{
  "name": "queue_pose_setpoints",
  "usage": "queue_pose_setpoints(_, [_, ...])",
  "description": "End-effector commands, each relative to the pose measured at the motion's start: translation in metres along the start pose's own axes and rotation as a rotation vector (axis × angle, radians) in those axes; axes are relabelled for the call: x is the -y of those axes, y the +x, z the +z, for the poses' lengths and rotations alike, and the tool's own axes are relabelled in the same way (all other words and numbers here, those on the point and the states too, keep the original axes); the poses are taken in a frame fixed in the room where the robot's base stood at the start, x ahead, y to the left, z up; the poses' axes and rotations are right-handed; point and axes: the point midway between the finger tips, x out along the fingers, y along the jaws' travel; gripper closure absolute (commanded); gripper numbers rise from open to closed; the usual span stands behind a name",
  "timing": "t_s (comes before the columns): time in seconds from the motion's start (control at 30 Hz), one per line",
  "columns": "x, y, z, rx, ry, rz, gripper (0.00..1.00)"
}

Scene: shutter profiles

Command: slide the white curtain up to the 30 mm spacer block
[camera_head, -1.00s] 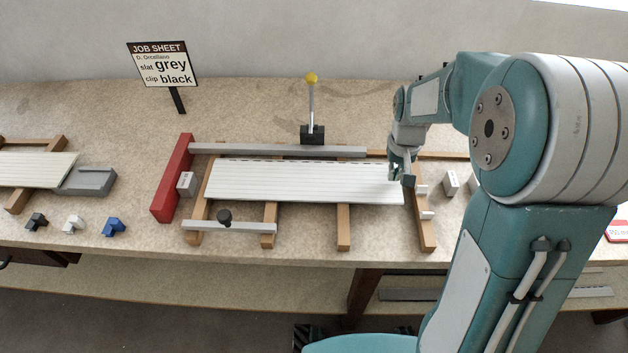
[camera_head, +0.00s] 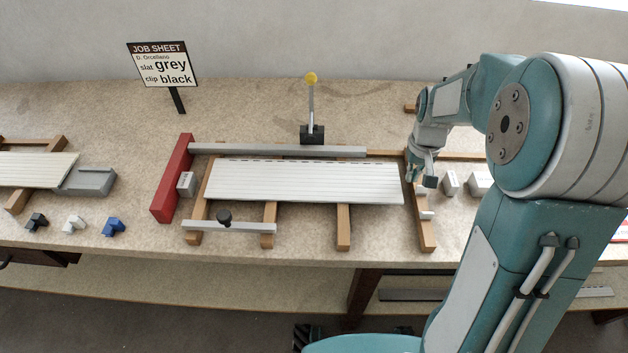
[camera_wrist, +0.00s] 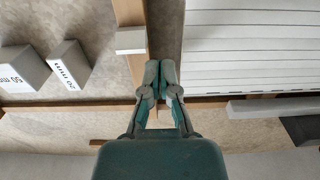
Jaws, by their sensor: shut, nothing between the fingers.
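The white curtain (camera_head: 305,182), a panel of slats, lies flat on wooden bearers in the middle of the bench; it also shows in the wrist view (camera_wrist: 255,52). A small light grey block (camera_head: 186,184) stands against the red stop at the left, with a narrow gap between it and the curtain's left end. I cannot read its label. My gripper (camera_head: 420,182) is just beyond the curtain's right end. In the wrist view my gripper (camera_wrist: 161,68) is shut and empty, beside the curtain's end and apart from it.
The red stop (camera_head: 172,180) closes the left end. A grey rail (camera_head: 275,150) runs along the back, with a yellow-knobbed lever (camera_head: 311,105). Loose blocks marked 20 mm (camera_wrist: 69,66) and 50 mm (camera_wrist: 22,70) stand near my gripper. A front bar (camera_head: 245,227) has a black knob.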

Motion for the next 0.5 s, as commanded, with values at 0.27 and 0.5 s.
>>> queue_pose_setpoints(0.27, [0.0001,0.005,0.0002,0.001,0.0,0.0,1.0])
queue_pose_setpoints(0.5, [0.0001,0.0093,0.0001,0.0,0.0,0.0,1.0])
